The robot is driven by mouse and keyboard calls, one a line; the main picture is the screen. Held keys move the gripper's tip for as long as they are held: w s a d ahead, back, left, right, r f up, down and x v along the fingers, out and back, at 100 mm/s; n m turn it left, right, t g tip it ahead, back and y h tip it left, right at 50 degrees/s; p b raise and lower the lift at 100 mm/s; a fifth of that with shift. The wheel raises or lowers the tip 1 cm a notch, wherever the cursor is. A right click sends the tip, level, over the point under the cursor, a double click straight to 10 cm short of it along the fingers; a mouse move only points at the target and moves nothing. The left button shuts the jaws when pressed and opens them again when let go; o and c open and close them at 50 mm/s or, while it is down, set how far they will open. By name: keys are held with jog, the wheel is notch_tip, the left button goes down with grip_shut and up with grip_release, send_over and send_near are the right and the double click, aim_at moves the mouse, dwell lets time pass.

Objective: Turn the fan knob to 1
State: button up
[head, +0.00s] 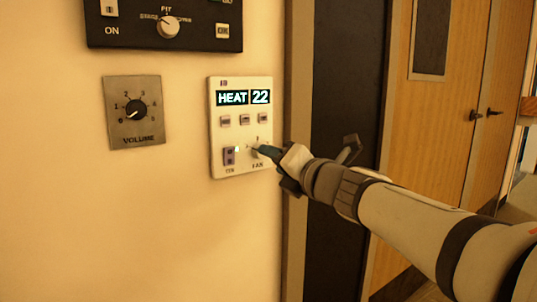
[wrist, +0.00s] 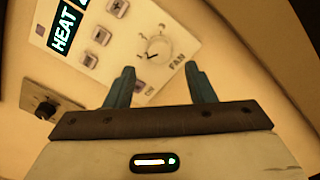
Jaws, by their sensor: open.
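The fan knob (wrist: 158,48) is a pale round dial on the white thermostat panel (head: 226,169), with a dark pointer line and the word FAN beside it. In the head view my gripper (head: 264,151) is at the panel's lower right and partly hides the knob. Whether the fingers touch the panel I cannot tell.
The panel's display (head: 243,97) reads HEAT 22, with small buttons under it and an ON switch (head: 229,156) left of the knob. A volume dial (head: 136,109) is on the wall to the left. A black panel (head: 210,28) is above. Wooden doors (head: 460,100) stand right.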

jog(key=v, duration=0.3)
jog(key=shift+s+d+p, duration=0.2)
jog(key=shift+s+p, duration=0.1)
jog(key=shift+p, duration=0.1)
